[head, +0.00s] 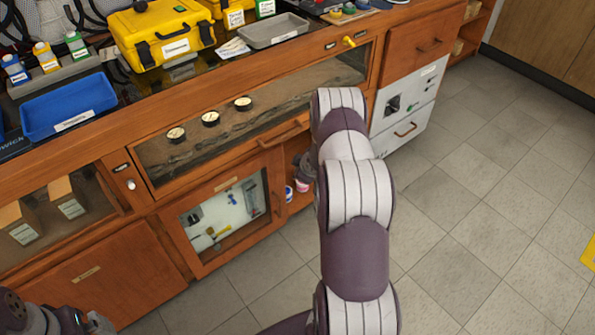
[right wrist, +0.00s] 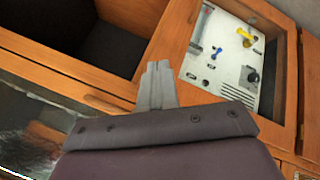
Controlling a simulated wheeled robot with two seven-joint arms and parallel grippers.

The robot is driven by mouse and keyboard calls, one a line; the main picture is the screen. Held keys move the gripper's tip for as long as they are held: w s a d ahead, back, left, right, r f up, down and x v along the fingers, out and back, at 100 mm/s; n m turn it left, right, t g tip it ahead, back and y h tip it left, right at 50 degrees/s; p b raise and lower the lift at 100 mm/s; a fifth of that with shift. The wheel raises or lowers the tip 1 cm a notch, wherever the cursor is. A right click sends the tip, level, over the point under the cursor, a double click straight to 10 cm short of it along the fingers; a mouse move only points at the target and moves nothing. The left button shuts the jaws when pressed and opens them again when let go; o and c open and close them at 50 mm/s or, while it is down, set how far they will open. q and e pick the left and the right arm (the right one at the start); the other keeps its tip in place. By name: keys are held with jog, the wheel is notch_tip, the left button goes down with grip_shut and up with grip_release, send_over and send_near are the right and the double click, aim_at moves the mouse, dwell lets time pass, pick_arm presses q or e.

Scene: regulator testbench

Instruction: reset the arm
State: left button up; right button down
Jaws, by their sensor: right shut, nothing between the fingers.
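My right arm (head: 352,210) reaches forward from the bottom middle of the head view toward the wooden bench. Its gripper is mostly hidden behind the arm there. In the right wrist view my right gripper (right wrist: 156,84) is shut and empty, its grey fingers together in front of the bench's wooden frame. A cabinet with a white panel (right wrist: 222,60) carrying a yellow part and a blue part is just right of the fingers.
The wooden bench holds a blue tray (head: 66,108), a yellow case (head: 162,35) and a grey tray (head: 273,30). Three round gauges, one of them a gauge (head: 210,119), sit behind its glass front. A glazed cabinet door (head: 220,215) is below.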

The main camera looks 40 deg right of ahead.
pick_arm(q)
jog(key=shift+w+r+p, duration=0.3)
jog(key=shift+r+p, duration=0.15)
jog(key=shift+r, duration=0.05)
jog(key=shift+w+r+p, duration=0.25)
jog(key=shift+r+p, duration=0.2)
pick_arm(e)
notch_tip(320, 180, up, 5)
jog(key=s+d, duration=0.2)
jog(key=shift+s+d, duration=0.3)
jog(key=s+a+m+g, duration=0.5)
jog(key=s+m, duration=0.1)
jog(key=s, duration=0.4)
jog(key=s+a+r+g+y, duration=0.1)
jog(key=s+a+r, duration=0.3)
jog(key=a+r, duration=0.65)
jog(key=s+a+r+y, duration=0.1)
jog(key=s+a+r, duration=0.45)
jog(key=a, duration=0.85)
pick_arm(q)
notch_tip(320, 180, up, 20)
jog(key=p, duration=1.9)
jog(key=shift+f, duration=0.2)
pick_arm(e)
notch_tip(320, 180, up, 21)
jog(key=w, duration=0.1)
jog(key=shift+f, duration=0.15)
